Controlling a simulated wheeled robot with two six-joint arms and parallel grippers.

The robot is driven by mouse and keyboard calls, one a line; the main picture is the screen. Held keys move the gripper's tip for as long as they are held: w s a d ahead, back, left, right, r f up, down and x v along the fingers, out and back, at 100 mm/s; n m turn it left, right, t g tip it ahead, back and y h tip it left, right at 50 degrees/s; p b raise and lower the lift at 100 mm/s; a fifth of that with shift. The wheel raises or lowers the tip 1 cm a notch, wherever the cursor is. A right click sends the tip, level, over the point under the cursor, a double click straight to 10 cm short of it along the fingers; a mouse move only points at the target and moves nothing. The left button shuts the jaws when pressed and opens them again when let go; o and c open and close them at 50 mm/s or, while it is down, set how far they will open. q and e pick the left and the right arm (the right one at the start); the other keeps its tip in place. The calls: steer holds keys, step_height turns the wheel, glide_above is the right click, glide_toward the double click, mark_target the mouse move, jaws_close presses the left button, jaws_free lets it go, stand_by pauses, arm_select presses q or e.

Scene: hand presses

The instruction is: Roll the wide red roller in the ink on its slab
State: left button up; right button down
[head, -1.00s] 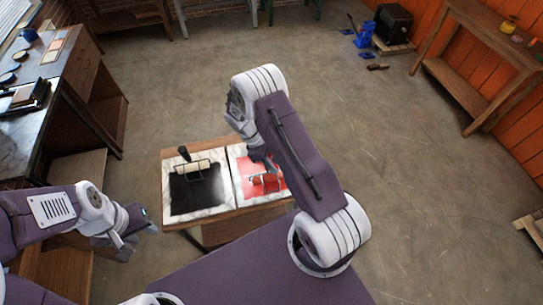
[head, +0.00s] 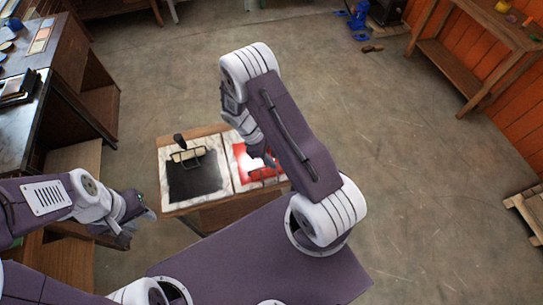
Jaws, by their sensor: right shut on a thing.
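The wide red roller (head: 262,174) is on the red-inked slab (head: 239,182), at the right half of a small wooden table. My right gripper (head: 266,161) is shut on the roller's handle, which is mostly hidden by the gripper and arm. The roller lies low over the red ink; whether it touches the slab is hard to tell. My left gripper (head: 146,212) is off the table's left side, apart from the slabs, and its jaw opening is unclear.
A dark-topped bench (head: 60,100) stands at the left. A wooden bench (head: 470,70) stands at the far right.

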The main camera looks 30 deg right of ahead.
step_height(320, 180, up, 5)
steer(key=p, duration=0.4)
steer(key=shift+w, duration=0.1)
steer(key=shift+a, duration=0.1)
stand_by(0.3)
